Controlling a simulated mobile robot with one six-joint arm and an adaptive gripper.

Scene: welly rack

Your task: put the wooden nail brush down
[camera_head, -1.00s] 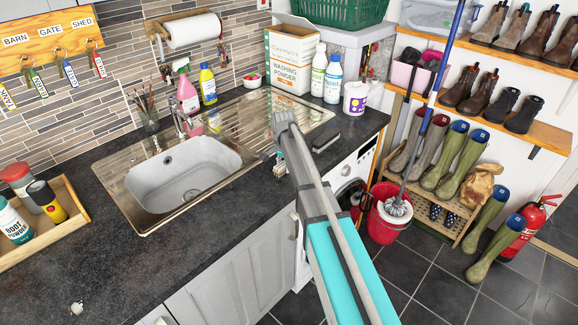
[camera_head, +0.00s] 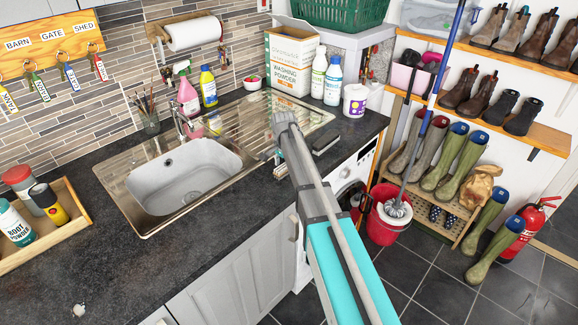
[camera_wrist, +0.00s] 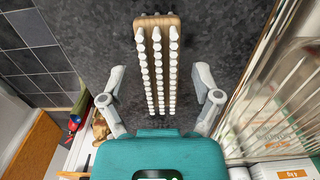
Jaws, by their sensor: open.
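The wooden nail brush (camera_wrist: 157,22) shows in the wrist view, with rows of white bristles facing the camera and a bare tan end at the top. It lies over the dark speckled worktop (camera_wrist: 205,40). My gripper (camera_wrist: 159,85) is open, with one finger on each side of the brush and a visible gap on both sides. In the head view my gripper (camera_head: 279,158) is low over the worktop, right of the sink. It hides most of the brush there. The exact contact between brush and worktop cannot be made out.
A dark block with a paler lower edge (camera_head: 326,142) lies on the worktop right of my gripper. The sink (camera_head: 185,175) and ribbed drainer (camera_head: 255,115) are to the left and behind. A white tub (camera_head: 355,100) stands behind. The front worktop (camera_head: 150,265) is mostly clear.

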